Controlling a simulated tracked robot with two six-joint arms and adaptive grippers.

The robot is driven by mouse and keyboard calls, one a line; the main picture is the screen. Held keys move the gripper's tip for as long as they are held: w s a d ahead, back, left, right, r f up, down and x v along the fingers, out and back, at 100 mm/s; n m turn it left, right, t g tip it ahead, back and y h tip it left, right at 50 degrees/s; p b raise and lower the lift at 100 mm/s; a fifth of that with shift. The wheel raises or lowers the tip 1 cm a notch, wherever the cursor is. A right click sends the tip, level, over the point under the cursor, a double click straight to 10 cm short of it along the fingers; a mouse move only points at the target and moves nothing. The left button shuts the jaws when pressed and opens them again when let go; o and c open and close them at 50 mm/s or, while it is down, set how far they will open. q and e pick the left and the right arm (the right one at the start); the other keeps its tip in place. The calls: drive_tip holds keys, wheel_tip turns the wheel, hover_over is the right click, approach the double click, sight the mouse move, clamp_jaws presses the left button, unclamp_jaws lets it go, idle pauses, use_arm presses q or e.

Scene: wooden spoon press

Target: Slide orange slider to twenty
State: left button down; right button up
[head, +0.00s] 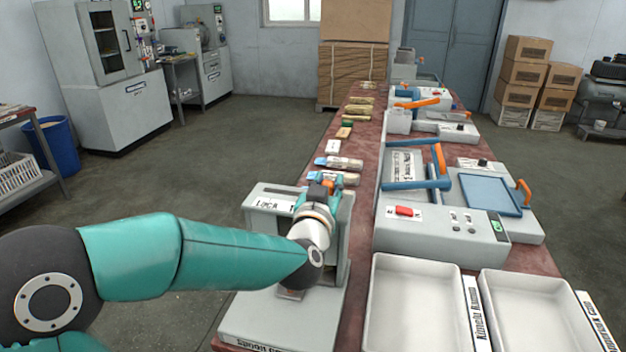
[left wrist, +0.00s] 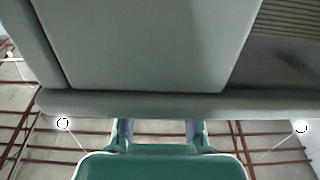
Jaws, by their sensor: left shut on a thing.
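The grey spoon press (head: 270,190) stands at the near left of the red bench, with a white label on its front. My left gripper (head: 320,188) is at the top of the press. A small orange piece (head: 328,187), which looks like the orange slider, shows right at its fingers, and the gripper is shut on it. My wrist hides most of the slider's track, and I cannot read a twenty mark. In the left wrist view, the gripper's blue-grey fingers (left wrist: 158,130) reach behind the edge of a grey panel (left wrist: 145,45). My right gripper is not in view.
Two empty white trays (head: 415,300) lie to the right of the press. A grey machine with a blue frame (head: 440,235) and a red button stands behind them. Several small packets (head: 338,162) lie along the bench behind the press. Open floor lies to the left.

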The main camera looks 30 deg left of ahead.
use_arm(q)
drive_tip(key=shift+d, duration=0.25)
drive_tip(key=c, duration=0.8)
unclamp_jaws()
drive_tip(key=shift+w+d, duration=0.1)
drive_tip(key=shift+c, duration=0.2)
drive_tip(key=v, duration=1.2)
drive_tip(key=shift+f, duration=0.15)
